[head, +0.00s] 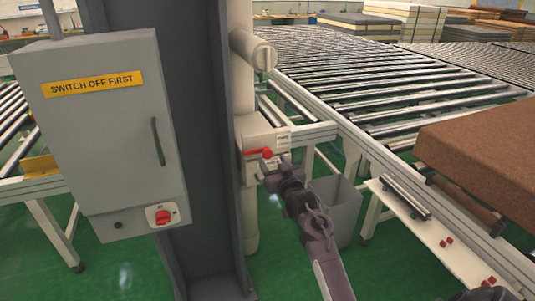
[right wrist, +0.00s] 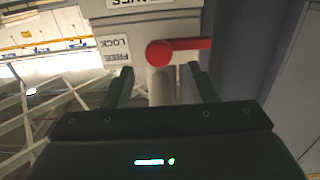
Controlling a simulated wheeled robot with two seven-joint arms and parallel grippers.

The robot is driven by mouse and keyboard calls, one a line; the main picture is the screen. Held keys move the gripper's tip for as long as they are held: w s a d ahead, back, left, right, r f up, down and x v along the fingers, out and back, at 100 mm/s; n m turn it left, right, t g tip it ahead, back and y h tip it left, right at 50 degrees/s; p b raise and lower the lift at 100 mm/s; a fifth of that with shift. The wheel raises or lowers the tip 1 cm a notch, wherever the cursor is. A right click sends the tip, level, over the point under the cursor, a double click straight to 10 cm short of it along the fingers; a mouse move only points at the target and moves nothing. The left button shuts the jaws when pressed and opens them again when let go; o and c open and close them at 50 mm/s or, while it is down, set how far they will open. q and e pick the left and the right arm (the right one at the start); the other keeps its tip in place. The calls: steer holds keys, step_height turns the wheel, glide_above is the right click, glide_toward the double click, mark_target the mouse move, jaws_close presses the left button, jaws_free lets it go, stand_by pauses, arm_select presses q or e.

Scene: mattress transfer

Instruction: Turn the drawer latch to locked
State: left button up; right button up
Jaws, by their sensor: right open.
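The red latch handle (head: 258,153) is on a pale box (head: 262,136) beside the grey column. It lies about level in the head view, its free end to the left. The right wrist view shows the red handle (right wrist: 185,47) close up, with its round hub and a label reading FREE and LOCK (right wrist: 115,48), which appears upside down. My right gripper (head: 276,170) is just below and right of the handle. In the wrist view the right gripper (right wrist: 162,82) has its fingers spread apart, with nothing held. My left gripper is not in view.
A grey cabinet (head: 105,130) marked SWITCH OFF FIRST, with a red knob (head: 162,216), hangs left of the dark column (head: 180,120). A grey bin (head: 336,208) stands behind my right arm. Roller conveyors (head: 390,85) and a brown block (head: 480,155) are at the right.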

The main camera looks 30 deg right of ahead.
mark_target(268, 154)
steer(key=shift+p+x, duration=0.45)
steer(key=shift+x, duration=1.9)
steer(key=shift+f, duration=0.1)
jaws_close()
